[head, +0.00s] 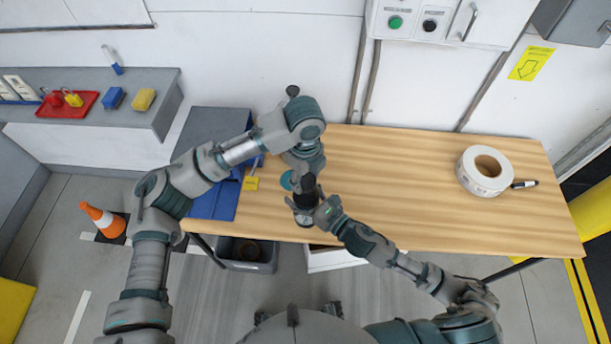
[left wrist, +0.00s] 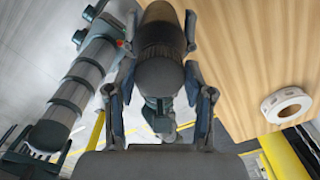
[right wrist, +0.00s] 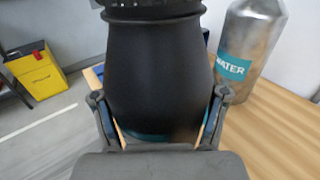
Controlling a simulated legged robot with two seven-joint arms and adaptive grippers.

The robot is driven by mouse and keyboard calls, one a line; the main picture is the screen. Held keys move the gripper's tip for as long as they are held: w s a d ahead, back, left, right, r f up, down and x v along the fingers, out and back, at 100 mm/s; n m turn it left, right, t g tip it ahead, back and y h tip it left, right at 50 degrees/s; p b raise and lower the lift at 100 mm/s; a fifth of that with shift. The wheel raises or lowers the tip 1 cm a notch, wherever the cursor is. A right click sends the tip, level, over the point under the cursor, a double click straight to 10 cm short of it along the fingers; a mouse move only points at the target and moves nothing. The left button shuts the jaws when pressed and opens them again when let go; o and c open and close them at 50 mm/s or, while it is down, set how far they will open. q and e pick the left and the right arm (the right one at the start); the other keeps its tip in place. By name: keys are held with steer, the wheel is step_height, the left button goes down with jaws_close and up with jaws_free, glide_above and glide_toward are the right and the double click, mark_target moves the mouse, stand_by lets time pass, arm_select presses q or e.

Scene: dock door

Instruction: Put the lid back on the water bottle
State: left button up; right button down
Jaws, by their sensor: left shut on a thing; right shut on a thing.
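The silver water bottle (right wrist: 250,45) stands on the wooden table in the right wrist view, a teal WATER label on its side; its top is out of frame. In the head view only a teal patch (head: 287,180) of it seems to show beside my left arm. A black, round-sided thing (right wrist: 155,70) fills the right wrist view between the fingers of my right gripper (head: 316,207). My left gripper (head: 307,178) is shut on what looks like the same black thing (left wrist: 160,35), from above. I cannot tell whether it is the lid.
A white tape roll (head: 486,170) and a black marker (head: 524,184) lie at the table's right. The table's middle right is clear.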

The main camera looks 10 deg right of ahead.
arm_select(q)
steer(key=m, duration=0.8)
steer(key=shift+w+d, duration=0.15)
steer(key=o, duration=0.9)
steer(key=shift+c, duration=0.2)
steer(key=shift+r, duration=0.15)
step_height(320, 180, up, 12)
steer(key=shift+f, duration=0.2)
